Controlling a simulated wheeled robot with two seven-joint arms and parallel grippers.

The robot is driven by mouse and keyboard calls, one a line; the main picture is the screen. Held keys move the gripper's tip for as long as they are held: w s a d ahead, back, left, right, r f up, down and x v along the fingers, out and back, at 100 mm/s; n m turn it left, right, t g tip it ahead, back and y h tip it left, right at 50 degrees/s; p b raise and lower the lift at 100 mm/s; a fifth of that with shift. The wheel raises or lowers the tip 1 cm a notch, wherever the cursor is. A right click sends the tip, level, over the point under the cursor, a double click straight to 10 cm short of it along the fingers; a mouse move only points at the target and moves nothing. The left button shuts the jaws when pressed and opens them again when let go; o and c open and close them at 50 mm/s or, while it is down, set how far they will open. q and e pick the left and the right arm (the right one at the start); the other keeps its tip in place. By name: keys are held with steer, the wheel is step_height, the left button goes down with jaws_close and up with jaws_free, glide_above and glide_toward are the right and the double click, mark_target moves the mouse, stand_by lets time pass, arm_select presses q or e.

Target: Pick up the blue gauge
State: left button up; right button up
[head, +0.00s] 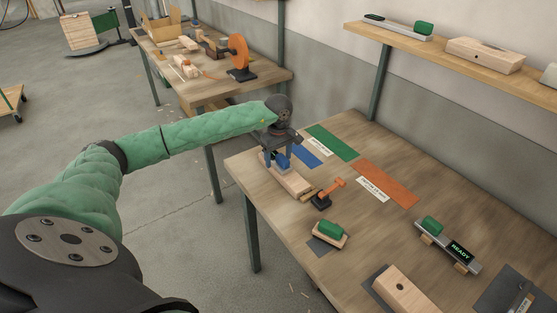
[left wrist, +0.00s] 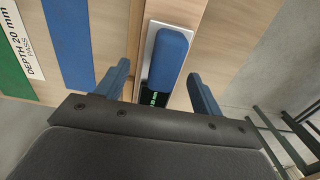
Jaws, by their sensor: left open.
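The blue gauge (left wrist: 170,58) has a rounded blue body on a pale base with a small dark display showing green characters. In the left wrist view it lies between the two fingers of my left gripper (left wrist: 160,80), which is open with a gap on each side. In the head view the blue gauge (head: 284,163) is partly hidden by my left gripper (head: 278,158), which points down over it. The gauge appears to be on or beside a pale wooden block (head: 293,184). My right gripper is in neither view.
Blue, green (head: 332,142) and orange (head: 388,183) mats lie behind on the workbench (head: 300,228). An orange-handled clamp (head: 328,194) stands close by on the right.

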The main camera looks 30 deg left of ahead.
arm_select(q)
steer(key=c, duration=1.3)
steer(key=shift+r, duration=0.1)
